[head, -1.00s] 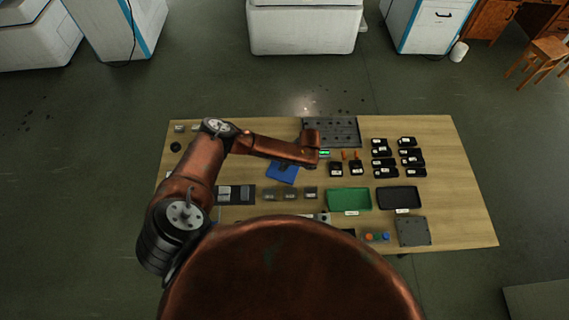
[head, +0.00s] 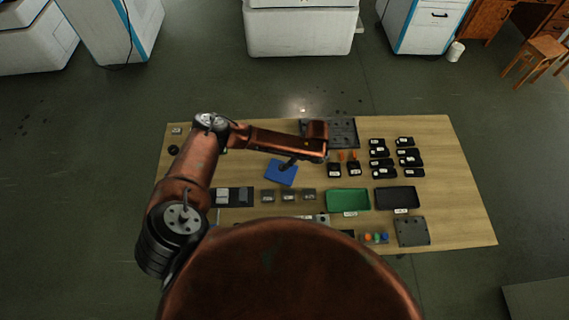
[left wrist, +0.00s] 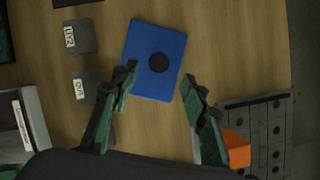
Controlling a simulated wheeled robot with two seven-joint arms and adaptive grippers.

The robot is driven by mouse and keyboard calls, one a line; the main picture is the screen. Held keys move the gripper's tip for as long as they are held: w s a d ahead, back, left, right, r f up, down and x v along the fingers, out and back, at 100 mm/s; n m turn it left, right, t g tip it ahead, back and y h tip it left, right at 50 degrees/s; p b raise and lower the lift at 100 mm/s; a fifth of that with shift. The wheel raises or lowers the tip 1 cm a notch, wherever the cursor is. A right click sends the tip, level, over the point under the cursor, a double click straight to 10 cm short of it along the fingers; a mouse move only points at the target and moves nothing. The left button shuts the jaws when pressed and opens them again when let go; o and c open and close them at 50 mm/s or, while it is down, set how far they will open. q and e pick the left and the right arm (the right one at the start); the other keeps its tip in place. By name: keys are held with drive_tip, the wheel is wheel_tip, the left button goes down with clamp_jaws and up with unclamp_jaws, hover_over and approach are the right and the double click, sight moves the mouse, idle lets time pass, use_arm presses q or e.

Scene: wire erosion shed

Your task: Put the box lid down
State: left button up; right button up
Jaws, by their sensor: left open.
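The box lid appears to be the flat blue square (head: 281,174) left of the table's middle in the head view. In the left wrist view the blue lid (left wrist: 146,48) has a round black knob (left wrist: 158,62) near its middle. It seems to lie flat on the wood, but I cannot tell whether anything is under it. My left gripper (head: 288,163) is over the lid in the head view. In the left wrist view its two fingers (left wrist: 158,74) are spread wide, apart from the knob, with nothing between them. My right gripper is not in view.
A dark perforated plate (head: 343,130) lies at the back, with orange pieces (left wrist: 236,150) near it. Several black boxes (head: 383,163) stand to the right. A green tray (head: 348,200) and a black tray (head: 397,197) lie in front. Small grey blocks (left wrist: 87,87) sit beside the lid.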

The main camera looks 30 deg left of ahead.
use_arm(q)
drive_tip(key=shift+v, duration=2.3)
